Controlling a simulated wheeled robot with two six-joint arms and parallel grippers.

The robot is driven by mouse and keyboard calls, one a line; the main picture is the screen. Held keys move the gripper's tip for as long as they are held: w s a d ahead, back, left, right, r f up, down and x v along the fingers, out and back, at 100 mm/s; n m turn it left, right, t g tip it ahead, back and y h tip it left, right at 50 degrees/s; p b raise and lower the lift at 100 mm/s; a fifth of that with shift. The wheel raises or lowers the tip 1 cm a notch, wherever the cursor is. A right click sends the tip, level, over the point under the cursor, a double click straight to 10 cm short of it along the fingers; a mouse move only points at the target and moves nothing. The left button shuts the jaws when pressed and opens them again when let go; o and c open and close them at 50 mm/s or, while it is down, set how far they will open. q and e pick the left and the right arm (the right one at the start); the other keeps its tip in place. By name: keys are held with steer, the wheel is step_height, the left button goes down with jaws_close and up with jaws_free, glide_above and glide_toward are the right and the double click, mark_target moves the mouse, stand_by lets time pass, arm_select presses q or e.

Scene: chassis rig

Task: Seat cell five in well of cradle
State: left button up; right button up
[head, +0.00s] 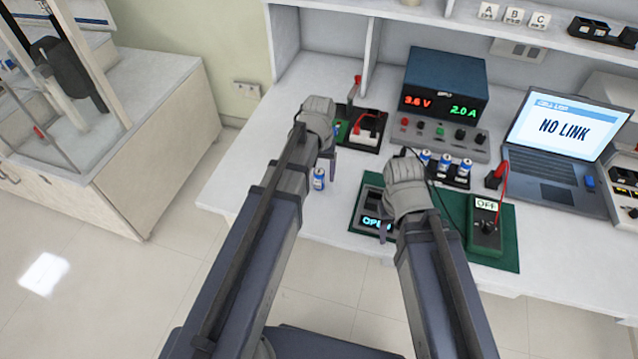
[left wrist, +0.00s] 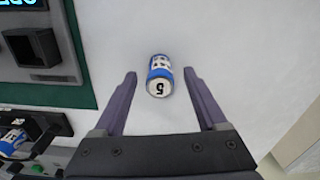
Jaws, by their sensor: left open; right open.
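Cell five (head: 319,179) is a blue and white cylinder standing upright on the bare worktop, left of the green mat. In the left wrist view the cell (left wrist: 160,76) shows the number 5 on its pale end. My left gripper (head: 328,160) is open, its fingers either side of the cell in that view, with gaps to both. The cradle (head: 370,205) sits on the mat with a lit OPEN display. Its dark square well (left wrist: 35,47) looks empty in the left wrist view. My right gripper (head: 385,235) is open beside the cradle; its arm hides part of the mat.
A black rack (head: 447,178) with several cells stands behind the mat. A green meter (head: 484,222) reading OFF lies on the mat's right. A power supply (head: 443,85), a laptop (head: 553,140) and a black tray (head: 368,125) stand further back. Worktop left of cell five is clear.

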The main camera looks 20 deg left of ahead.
arm_select(q)
steer(key=shift+r, duration=0.1)
steer(key=shift+c, duration=0.2)
jaws_close()
stand_by(0.4)
